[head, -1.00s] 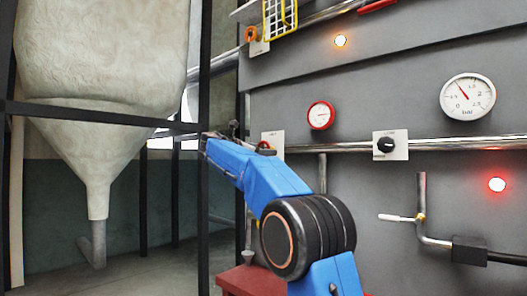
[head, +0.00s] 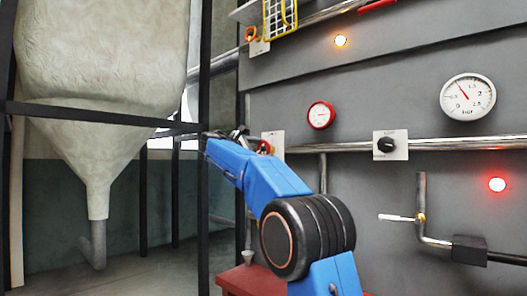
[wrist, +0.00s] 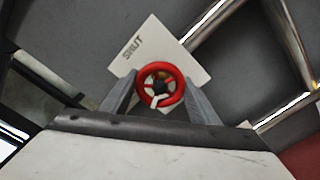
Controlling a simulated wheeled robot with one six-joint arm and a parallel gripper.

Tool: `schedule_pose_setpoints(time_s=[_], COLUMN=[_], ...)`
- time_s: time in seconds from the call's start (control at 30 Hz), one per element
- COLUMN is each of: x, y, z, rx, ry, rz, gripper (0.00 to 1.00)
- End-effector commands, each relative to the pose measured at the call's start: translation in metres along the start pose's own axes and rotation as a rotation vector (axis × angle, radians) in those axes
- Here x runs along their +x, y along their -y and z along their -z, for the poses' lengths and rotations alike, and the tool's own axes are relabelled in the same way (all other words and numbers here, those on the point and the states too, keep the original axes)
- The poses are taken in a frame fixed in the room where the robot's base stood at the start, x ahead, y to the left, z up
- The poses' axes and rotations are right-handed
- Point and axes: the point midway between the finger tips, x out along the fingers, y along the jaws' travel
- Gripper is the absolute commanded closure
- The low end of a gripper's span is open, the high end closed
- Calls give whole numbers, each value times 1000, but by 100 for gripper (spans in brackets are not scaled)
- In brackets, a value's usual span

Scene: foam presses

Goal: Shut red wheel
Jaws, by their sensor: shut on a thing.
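The red wheel (wrist: 174,99) is a small handwheel with a dark hub and a white mark on its lower part. It sits in front of a white plate (wrist: 150,45) lettered "SHUT" on the grey panel. My gripper (wrist: 160,92) is shut on the wheel, with one grey finger on each side of its rim. In the head view the wheel (head: 265,147) shows only in part behind the end of my blue arm, in front of its white plate. The fingertips are mostly hidden there.
A plate with a black knob (head: 386,145) is on the pipe to the right. Gauges (head: 468,97), a lit red lamp (head: 497,185) and a white-handled valve (head: 397,217) are further right. A black frame post (head: 204,200) stands close left of my arm. A red stand (head: 252,281) is below.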

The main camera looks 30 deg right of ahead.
Motion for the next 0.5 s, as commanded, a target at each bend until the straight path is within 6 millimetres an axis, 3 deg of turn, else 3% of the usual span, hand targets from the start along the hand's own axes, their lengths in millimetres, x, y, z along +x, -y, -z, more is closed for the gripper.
schedule_pose_setpoints(time_s=[0.5], x=[0], y=[1], z=[1], rx=[487], ry=[0], rz=[3], gripper=[67])
